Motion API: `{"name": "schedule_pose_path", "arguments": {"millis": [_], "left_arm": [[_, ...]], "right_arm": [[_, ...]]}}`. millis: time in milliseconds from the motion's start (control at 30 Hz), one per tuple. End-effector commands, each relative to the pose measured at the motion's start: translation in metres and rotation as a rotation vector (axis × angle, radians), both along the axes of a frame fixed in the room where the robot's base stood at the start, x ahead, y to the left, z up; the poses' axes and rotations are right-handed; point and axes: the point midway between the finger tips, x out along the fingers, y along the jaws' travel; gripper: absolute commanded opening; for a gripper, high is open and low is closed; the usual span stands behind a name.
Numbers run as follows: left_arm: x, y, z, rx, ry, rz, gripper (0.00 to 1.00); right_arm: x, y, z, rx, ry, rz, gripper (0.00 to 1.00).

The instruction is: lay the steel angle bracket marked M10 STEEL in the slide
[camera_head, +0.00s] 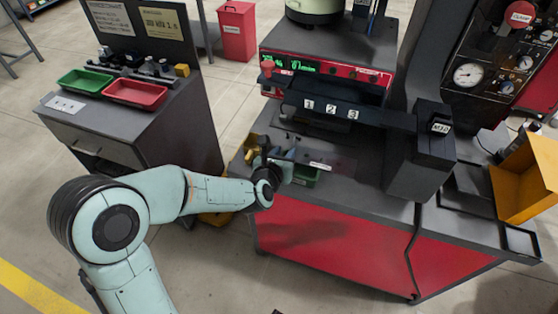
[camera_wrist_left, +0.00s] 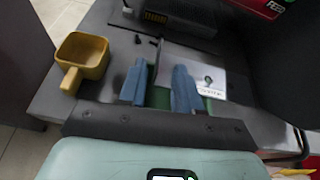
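A flat silvery steel piece (camera_wrist_left: 222,70) with a dark hole and small illegible lettering lies just ahead of my left gripper in the left wrist view. It looks like the bracket, but I cannot read its marking. My left gripper (camera_wrist_left: 160,88) has its two blue fingers apart, the right one overlapping the steel piece in the picture. Contact cannot be told. Green shows between and beside the fingers. In the head view the left gripper (camera_head: 284,160) is low over the bench beside a green tray (camera_head: 306,178). I cannot single out the slide. My right gripper is not in view.
A yellow scoop (camera_wrist_left: 88,52) lies left of the fingers. A dark block labelled M10 (camera_head: 425,150) stands right on the bench, joined to a bar numbered 1, 2, 3. An orange bin (camera_head: 528,180) is far right. A side cabinet holds green and red trays (camera_head: 135,92).

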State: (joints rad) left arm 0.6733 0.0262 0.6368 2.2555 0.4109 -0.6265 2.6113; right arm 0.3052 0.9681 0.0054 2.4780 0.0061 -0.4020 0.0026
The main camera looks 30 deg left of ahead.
Motion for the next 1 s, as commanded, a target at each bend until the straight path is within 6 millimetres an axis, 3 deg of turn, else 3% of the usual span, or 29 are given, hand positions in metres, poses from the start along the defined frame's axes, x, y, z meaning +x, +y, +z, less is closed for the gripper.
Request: {"name": "schedule_pose_path", "arguments": {"millis": [100, 333, 1000], "left_arm": [[-0.019, -0.004, 0.009, 0.002, 0.000, 0.000, 0.33], [-0.040, -0.010, 0.017, 0.001, 0.000, -0.001, 0.33], [-0.043, -0.010, 0.018, -0.001, 0.001, 0.000, 0.33]], "right_arm": [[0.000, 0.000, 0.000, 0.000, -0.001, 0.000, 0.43], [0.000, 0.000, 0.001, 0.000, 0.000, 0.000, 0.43], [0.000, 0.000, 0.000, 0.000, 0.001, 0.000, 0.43]]}}
